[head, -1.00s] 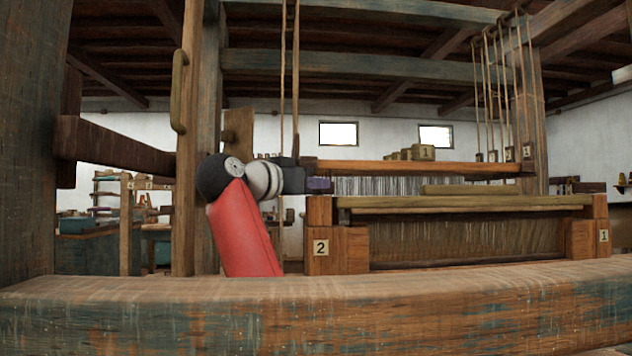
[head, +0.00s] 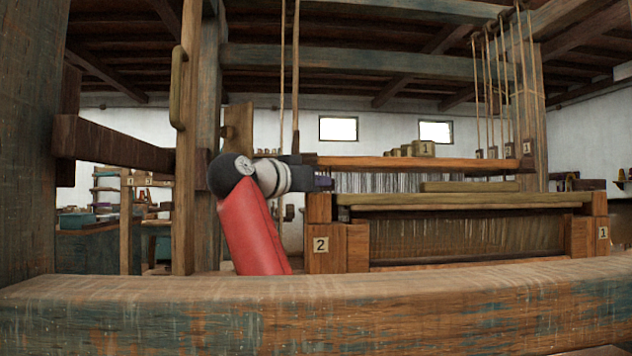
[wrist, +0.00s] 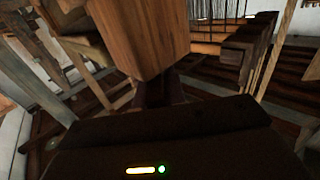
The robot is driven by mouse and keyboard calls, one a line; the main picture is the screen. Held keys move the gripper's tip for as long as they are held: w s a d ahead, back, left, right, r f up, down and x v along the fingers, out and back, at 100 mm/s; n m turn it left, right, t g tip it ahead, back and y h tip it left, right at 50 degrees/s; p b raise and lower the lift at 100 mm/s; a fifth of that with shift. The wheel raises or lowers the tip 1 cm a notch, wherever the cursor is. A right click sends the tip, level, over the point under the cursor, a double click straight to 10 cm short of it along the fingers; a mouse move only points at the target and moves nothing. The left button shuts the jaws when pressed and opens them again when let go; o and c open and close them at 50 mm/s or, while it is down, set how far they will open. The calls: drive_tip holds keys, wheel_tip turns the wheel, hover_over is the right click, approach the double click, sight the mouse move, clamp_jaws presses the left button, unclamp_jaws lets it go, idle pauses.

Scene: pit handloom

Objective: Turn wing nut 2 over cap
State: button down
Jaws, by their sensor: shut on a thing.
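My gripper (head: 323,183) is at the left end of the loom's front, just above the wooden block marked 2 (head: 335,262). In the wrist view its dark fingers (wrist: 158,90) reach up against a wooden block (wrist: 140,35). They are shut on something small. I take it to be wing nut 2, but it is hidden between the fingers and behind the wood. I cannot make out the cap or the nut's angle in either view.
A thick beam (head: 320,308) crosses the foreground. An upright post (head: 186,140) stands left of my arm. A wooden bar (head: 420,163) with several small weights lies above the warp.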

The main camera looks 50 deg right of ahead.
drive_tip(key=shift+w+r+m+g+p, duration=0.1)
drive_tip(key=shift+m+g+p, duration=0.2)
drive_tip(key=shift+g+p, duration=0.1)
drive_tip(key=m+g+p, duration=0.1)
drive_tip(key=g+p, duration=0.1)
drive_tip(key=g, duration=0.1)
drive_tip(key=shift+w+r+m, duration=0.1)
drive_tip(key=shift+r+m, duration=0.05)
drive_tip(key=shift+m, duration=0.25)
drive_tip(key=m+g+y+p, duration=0.1)
drive_tip(key=m+g+p, duration=0.2)
drive_tip(key=g+p, duration=0.1)
drive_tip(key=m+g+y+p, duration=0.2)
drive_tip(key=g+p, duration=0.1)
drive_tip(key=shift+f, duration=0.25)
drive_tip(key=c, duration=1.5)
unclamp_jaws()
drive_tip(key=shift+o, duration=0.2)
